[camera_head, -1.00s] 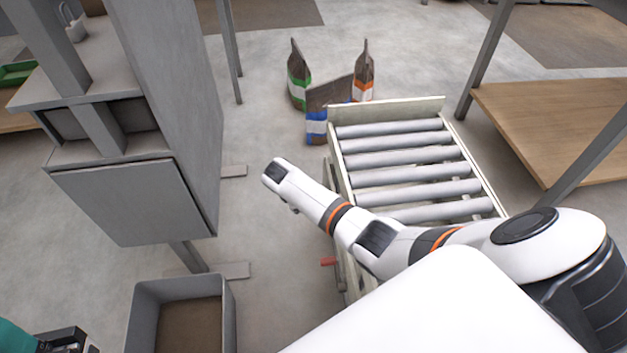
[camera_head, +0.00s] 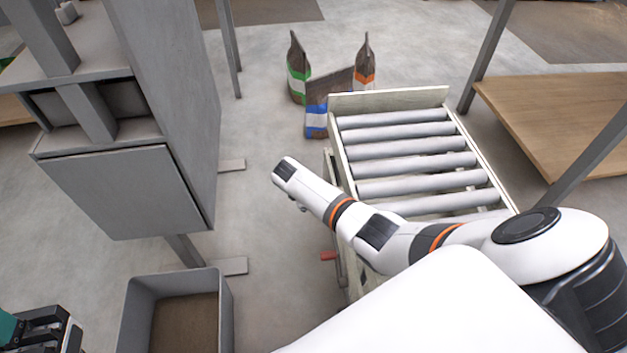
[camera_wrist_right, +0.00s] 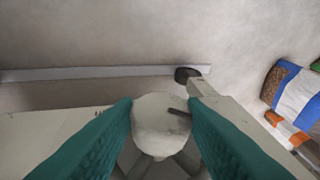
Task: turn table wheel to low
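The roller table (camera_head: 388,98) stands right of centre in the head view, its near part hidden behind my right arm. A small red handle (camera_head: 328,256) sticks out low on its left side; I cannot tell whether it belongs to the wheel. In the right wrist view my right gripper (camera_wrist_right: 161,102) has its two teal fingers apart. A pale rounded piece (camera_wrist_right: 160,128) with a short dark pin shows between them; I cannot tell whether it is the wheel or whether the fingers touch it. My left gripper (camera_head: 42,330) is partly in view at the bottom left, away from the table.
A grey machine cabinet (camera_head: 125,190) stands at the left, with an open grey bin (camera_head: 226,310) below it. Several bags (camera_head: 298,85) stand behind the roller table. A wooden table (camera_head: 550,110) is at the right. Floor between cabinet and roller table is clear.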

